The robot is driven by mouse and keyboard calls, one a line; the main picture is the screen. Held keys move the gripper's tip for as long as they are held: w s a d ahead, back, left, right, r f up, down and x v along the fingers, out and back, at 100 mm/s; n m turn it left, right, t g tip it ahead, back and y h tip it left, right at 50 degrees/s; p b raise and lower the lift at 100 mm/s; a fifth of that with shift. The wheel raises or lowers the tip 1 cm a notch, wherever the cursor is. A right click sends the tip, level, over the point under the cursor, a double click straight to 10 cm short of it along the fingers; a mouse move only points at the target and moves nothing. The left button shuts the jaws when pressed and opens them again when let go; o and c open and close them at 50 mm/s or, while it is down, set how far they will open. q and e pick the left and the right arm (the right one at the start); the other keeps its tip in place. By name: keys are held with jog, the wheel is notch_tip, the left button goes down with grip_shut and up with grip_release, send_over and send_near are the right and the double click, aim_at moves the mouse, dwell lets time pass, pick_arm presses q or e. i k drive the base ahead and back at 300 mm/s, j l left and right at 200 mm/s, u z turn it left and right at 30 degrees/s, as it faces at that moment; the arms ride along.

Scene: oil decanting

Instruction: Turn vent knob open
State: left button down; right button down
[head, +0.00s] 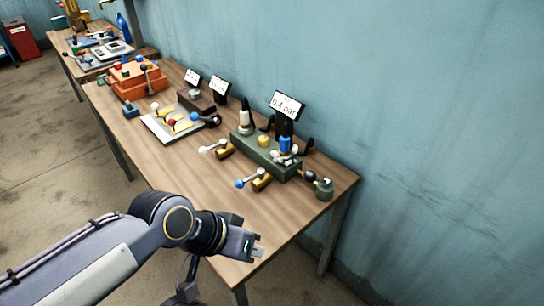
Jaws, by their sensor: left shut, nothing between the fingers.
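A green block (270,158) stands near the right end of the wooden table. It carries a yellow knob (264,141), a blue knob (286,144) and pale fittings. I cannot tell which of these is the vent knob. Two brass valves with levers are at its front, one with a white-tipped lever (212,148) and one with a blue-tipped lever (243,183). My left gripper (258,250) is shut and empty, over the table's front edge, well apart from the block. My right gripper is not in view.
A display reading 0.4 bar (287,104) stands behind the block. A dark green cup-like part (325,189) is at its right end. A white tray (158,130) and an orange box (135,84) are further left. Bare wood (200,185) lies at the front.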

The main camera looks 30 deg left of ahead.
aim_at(264, 141)
jog(key=i+u, duration=0.2)
jog(key=u, duration=2.6)
jog(key=l+u, duration=0.15)
jog(key=l, duration=0.45)
jog(key=k+l+u, duration=0.1)
jog(key=l, duration=0.5)
